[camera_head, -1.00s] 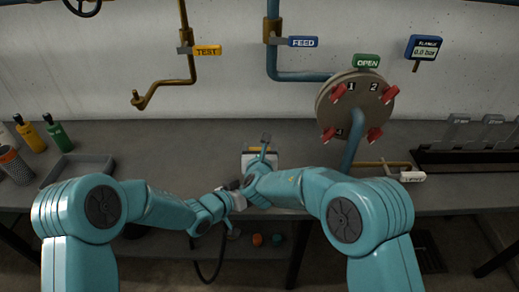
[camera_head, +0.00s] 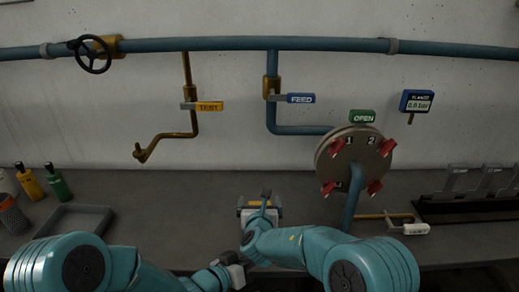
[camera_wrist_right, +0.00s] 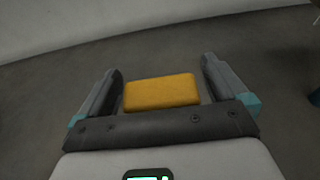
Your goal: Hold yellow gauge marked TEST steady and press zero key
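A plain yellow block (camera_wrist_right: 160,92), its face showing no readable marking, lies between the two fingers of my right gripper (camera_wrist_right: 160,88) in the right wrist view. The fingers stand wide apart, with a thin gap at the block's right side. In the head view my right gripper (camera_head: 261,205) is over the bench, with a bit of yellow at it. My left gripper (camera_head: 236,272) is low at the bench's front edge, its fingers unclear. The word TEST shows on a yellow tag (camera_head: 209,106) on the brass wall pipe. No zero key can be made out.
A grey tray (camera_head: 76,220) and several bottles stand at the left of the bench. A round flange (camera_head: 354,160) with red knobs stands at the right, beside a blue gauge (camera_head: 416,101) reading 0.0 bar. A dark rack (camera_head: 470,207) is at far right.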

